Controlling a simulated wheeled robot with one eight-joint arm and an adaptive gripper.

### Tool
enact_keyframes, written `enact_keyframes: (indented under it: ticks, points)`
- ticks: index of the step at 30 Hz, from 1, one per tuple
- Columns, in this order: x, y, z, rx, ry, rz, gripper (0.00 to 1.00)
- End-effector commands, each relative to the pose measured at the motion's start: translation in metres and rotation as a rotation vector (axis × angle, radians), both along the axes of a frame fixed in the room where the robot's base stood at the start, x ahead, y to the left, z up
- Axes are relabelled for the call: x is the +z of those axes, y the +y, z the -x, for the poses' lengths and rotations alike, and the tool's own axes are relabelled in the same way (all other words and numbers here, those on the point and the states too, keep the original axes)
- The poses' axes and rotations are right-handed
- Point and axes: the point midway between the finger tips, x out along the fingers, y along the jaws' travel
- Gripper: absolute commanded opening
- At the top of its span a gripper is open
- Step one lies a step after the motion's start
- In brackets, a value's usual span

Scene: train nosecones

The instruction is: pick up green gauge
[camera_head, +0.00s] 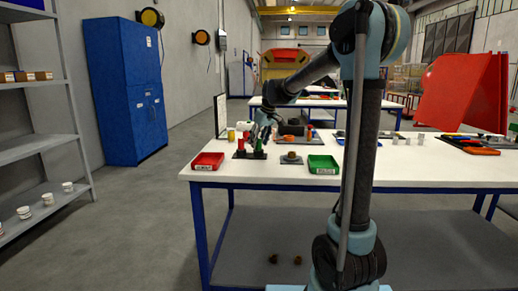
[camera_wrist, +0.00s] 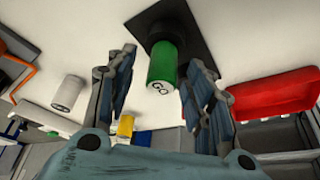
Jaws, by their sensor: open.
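The green gauge (camera_wrist: 162,63) is a green cylinder with "GO" on its end, standing up from a black base (camera_wrist: 197,22) in the wrist view. My gripper (camera_wrist: 158,85) is open, with one finger on each side of the gauge in that view. Gaps show between the gauge and the fingers, the wider one on the left. I cannot tell whether the fingertips reach past its end. In the head view the green gauge (camera_head: 258,146) is small, next to a red cylinder (camera_head: 240,144), with my gripper (camera_head: 263,134) close by it.
A red bin (camera_head: 207,161) stands left of the base and a green bin (camera_head: 323,164) to the right on the white table (camera_head: 370,172). A small dark part on a plate (camera_head: 291,159) lies between. The wrist view shows a white cylinder (camera_wrist: 67,93) and a yellow one (camera_wrist: 125,126).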

Motion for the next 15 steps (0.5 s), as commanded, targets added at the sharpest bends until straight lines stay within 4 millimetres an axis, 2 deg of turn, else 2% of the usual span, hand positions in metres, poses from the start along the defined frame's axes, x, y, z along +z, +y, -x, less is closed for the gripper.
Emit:
enact_keyframes:
  ticks: [7,8,13,14,15]
  points:
    - [-0.0018,0.0006,-0.0004,0.0,0.0,0.0,0.48]
    - [-0.0017,0.0006,-0.0004,0.0,0.0,0.0,0.43]
    - [-0.0016,0.0007,-0.0003,0.0,0.0,0.0,0.05]
    - [-0.0016,0.0007,-0.0003,0.0,0.0,0.0,0.0]
    - [-0.0016,0.0007,-0.0003,0.0,0.0,0.0,0.0]
